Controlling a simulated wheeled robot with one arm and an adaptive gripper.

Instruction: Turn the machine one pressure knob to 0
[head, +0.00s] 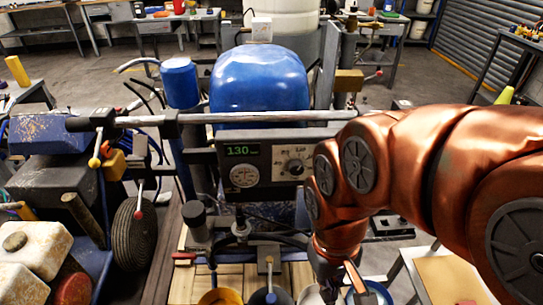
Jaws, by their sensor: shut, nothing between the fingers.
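The machine's control panel (266,166) is a dark box below the long handlebar, near the middle of the head view. It carries a lit display (242,150) reading about 130 and a round white-faced gauge (243,176). At its right is a small round knob (295,167) on a pale dial plate; the dial's small marks are too fine to read fully. My copper arm comes in from the right, close beside the panel's right edge. My gripper (345,288) points down at the bottom, below and right of the knob and apart from it. It is shut and empty, partly cut off by the frame edge.
The handlebar (240,117) runs across above the panel. A blue tank (260,80) stands behind it. Several buckets (220,297) stand at the bottom edge on wooden boards. Another machine with a black wheel (134,222) is at the left. A small table (452,278) is at the lower right.

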